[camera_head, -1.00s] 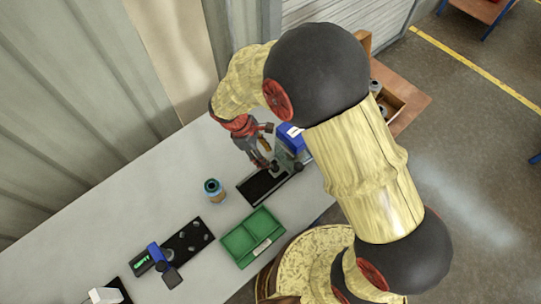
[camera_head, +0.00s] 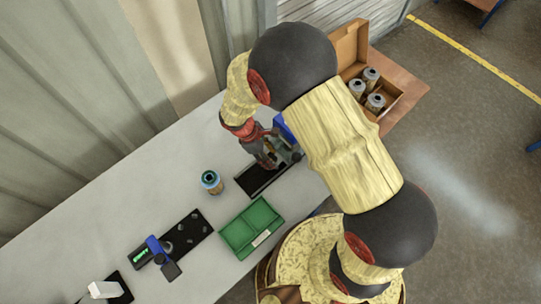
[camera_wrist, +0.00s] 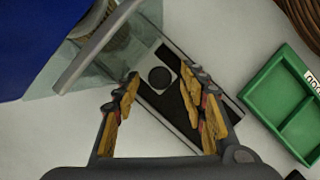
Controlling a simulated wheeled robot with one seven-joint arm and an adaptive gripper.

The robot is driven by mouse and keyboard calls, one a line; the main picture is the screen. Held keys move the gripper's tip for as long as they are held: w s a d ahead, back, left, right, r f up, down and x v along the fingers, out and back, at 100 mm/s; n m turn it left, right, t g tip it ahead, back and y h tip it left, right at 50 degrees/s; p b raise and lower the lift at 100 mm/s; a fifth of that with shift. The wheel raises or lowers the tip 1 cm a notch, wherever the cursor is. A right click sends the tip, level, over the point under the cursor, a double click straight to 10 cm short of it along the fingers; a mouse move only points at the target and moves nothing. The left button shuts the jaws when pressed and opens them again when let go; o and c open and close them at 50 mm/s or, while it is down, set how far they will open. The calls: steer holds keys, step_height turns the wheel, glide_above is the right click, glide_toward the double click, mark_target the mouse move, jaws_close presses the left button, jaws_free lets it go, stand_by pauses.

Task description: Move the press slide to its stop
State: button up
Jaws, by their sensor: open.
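The press has a blue body (camera_head: 284,126), with a dark base track (camera_head: 256,184) running out from it on the bench. In the wrist view its blue body (camera_wrist: 40,45) fills the upper left, next to a clear guard with a grey bar (camera_wrist: 98,47). My gripper (camera_head: 268,162) is open over the track, pointing down. In the wrist view its yellow-padded fingers (camera_wrist: 160,80) stand either side of the disc. I cannot tell whether they touch the slide.
A green two-part tray (camera_head: 250,228) lies in front of the track. A cartridge with a blue-green top (camera_head: 211,181) stands to its left. A black holed plate with a blue device (camera_head: 160,250) is further left. An open box (camera_head: 352,48) with several cartridges is at upper right.

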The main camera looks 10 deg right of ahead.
steer(key=shift+c, duration=0.7)
jaws_close()
